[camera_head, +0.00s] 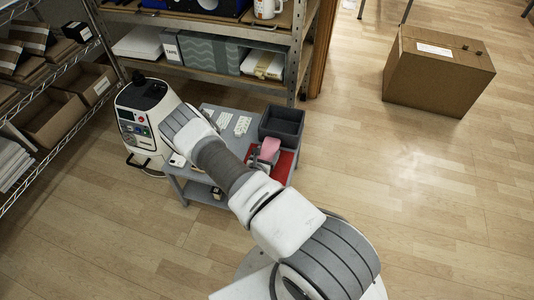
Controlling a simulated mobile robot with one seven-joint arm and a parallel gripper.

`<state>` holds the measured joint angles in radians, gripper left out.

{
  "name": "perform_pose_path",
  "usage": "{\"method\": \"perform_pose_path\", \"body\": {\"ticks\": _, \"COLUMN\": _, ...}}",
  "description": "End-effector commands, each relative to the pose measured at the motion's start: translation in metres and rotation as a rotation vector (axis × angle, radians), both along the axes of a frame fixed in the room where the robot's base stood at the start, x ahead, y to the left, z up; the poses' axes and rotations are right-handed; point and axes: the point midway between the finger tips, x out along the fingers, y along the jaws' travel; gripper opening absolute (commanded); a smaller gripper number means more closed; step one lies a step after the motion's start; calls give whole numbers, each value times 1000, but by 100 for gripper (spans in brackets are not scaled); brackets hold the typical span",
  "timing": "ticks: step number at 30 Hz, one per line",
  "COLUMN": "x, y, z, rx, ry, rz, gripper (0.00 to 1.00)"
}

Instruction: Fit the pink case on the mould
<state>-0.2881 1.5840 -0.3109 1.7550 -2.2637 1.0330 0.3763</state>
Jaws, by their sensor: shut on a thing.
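A pink piece (269,149), which looks like the pink case, shows above a red mat (284,167) at the right end of the small grey table. Grey and dark parts lie close around its lower left side, too small to make out. I cannot tell whether the pink piece is held, or whether it sits on the mould or apart from it. The mould is not clearly seen. My arm crosses in front of the table from the lower right to its left end and hides part of the top.
A dark open bin (282,127) stands behind the pink piece on the grey table (212,112). Flat white items (242,125) lie at the back. A white machine (141,115) stands left of the table. Shelves rise behind and left. The floor at right is clear up to a cardboard box (437,75).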

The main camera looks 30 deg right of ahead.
Motion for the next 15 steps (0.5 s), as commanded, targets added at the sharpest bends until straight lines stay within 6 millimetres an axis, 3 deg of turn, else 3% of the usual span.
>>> {"method": "perform_pose_path", "body": {"ticks": 15, "x": -1, "y": -3, "z": -15, "rx": 3, "ry": 8, "rz": -2, "gripper": 28}}
